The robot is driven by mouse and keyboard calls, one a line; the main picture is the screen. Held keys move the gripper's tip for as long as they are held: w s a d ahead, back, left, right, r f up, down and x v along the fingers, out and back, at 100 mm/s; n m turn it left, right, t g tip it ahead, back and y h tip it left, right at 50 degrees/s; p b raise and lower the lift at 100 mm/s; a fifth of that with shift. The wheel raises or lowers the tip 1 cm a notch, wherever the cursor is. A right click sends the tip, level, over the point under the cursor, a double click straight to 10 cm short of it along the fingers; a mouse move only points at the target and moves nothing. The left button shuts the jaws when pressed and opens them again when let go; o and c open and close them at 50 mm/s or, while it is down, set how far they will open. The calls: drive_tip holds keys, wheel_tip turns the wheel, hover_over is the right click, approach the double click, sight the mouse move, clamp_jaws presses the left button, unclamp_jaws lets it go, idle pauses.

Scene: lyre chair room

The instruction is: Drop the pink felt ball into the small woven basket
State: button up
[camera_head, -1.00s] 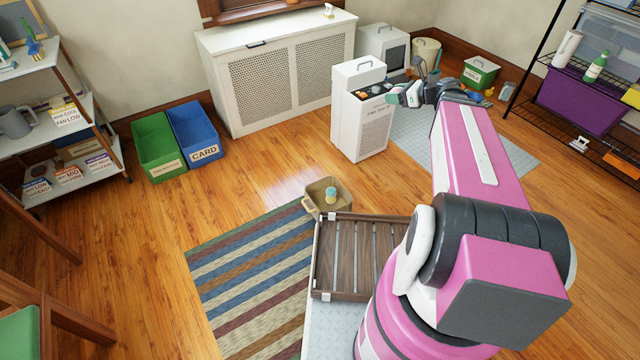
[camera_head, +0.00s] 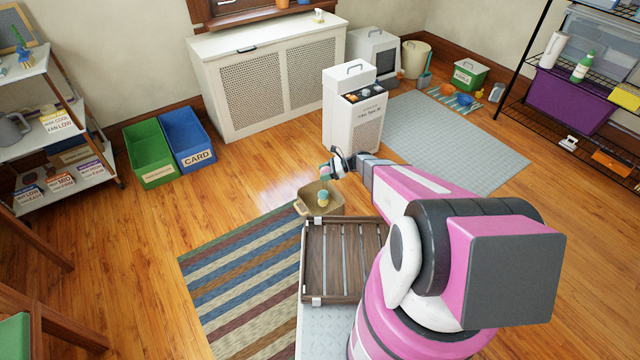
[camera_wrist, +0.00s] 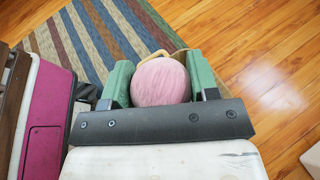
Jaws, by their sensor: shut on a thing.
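The pink felt ball (camera_wrist: 160,82) is held between the two green fingers of my gripper (camera_wrist: 160,88) in the wrist view. A small yellow and teal thing (camera_head: 323,198) shows inside the basket's opening.
A dark slatted wooden tray (camera_head: 345,262) lies close in front of the basket, and a striped rug (camera_head: 240,285) to its left. A white cabinet unit (camera_head: 352,118) stands behind. Green (camera_head: 150,155) and blue (camera_head: 188,140) bins stand at left. The wood floor left of the basket is clear.

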wheel_tip(320, 180, down, 12)
drive_tip(key=s+a+g, duration=0.1)
drive_tip(key=shift+a+r+n, duration=0.15)
drive_tip(key=shift+a+n, duration=0.25)
drive_tip(key=o, duration=1)
drive_tip(key=shift+s, duration=0.1)
drive_tip(key=shift+d+r, duration=0.1)
drive_tip(key=v, duration=1)
drive_tip(key=shift+d+r, duration=0.15)
drive_tip(key=shift+d, duration=0.15)
